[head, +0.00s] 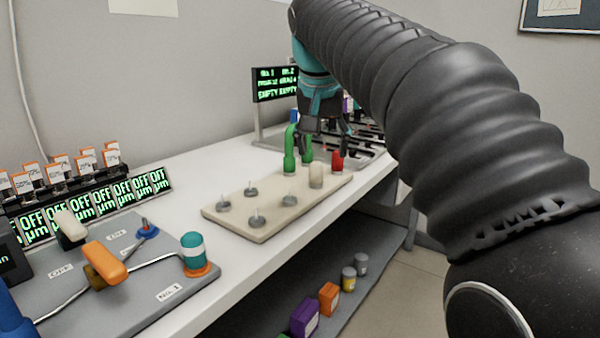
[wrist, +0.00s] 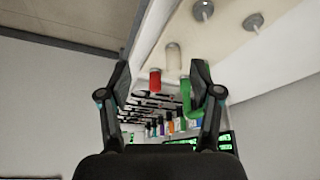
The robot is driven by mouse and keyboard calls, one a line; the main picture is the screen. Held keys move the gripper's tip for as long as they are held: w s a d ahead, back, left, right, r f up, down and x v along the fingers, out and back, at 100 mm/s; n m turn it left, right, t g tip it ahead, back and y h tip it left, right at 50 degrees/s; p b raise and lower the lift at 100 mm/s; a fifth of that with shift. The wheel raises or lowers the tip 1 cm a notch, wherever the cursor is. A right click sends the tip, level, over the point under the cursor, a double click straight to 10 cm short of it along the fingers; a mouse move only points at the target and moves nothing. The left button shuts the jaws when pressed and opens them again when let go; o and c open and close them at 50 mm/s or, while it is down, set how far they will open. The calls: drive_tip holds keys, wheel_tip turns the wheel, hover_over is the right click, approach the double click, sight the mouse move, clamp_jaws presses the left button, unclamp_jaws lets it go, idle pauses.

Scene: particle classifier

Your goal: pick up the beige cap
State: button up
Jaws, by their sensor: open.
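The beige cap (head: 316,176) is a small upright cylinder on a beige board (head: 262,222), close to the board's far right end. In the wrist view the beige cap (wrist: 173,56) shows just above the gap between my fingertips. My gripper (head: 325,150) points down over the far end of the board; in the wrist view my gripper (wrist: 161,75) is open with its two fingers apart. Nothing is held. The beige cap looks uncovered in both views, and I cannot tell its exact distance from the fingers.
A red cap (head: 338,161) stands beside the beige cap, and green bent pieces (head: 290,150) stand behind it. Several grey pegged discs (head: 256,221) sit on the board. A dark rack and a display (head: 275,84) are behind. A panel with an orange handle (head: 105,262) is at left.

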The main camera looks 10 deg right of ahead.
drive_tip(key=m, duration=0.2)
approach(317, 162)
drive_tip(key=shift+h, duration=0.3)
drive_tip(key=f+b, duration=0.1)
drive_tip(key=w+f+b, duration=0.1)
drive_tip(key=f, duration=0.3)
drive_tip(key=shift+w+a+f+b, duration=0.1)
drive_tip(key=shift+w+a+b, duration=0.1)
drive_tip(key=shift+w+b, duration=0.2)
drive_tip(key=shift+d+b+x, duration=0.2)
drive_tip(key=shift+b+x, duration=0.2)
drive_tip(key=shift+x, duration=0.9)
drive_tip(key=shift+d+b+x, duration=0.25)
drive_tip(key=shift+b+x, duration=0.15)
drive_tip(key=shift+x, duration=0.9)
drive_tip(key=c, duration=1.1)
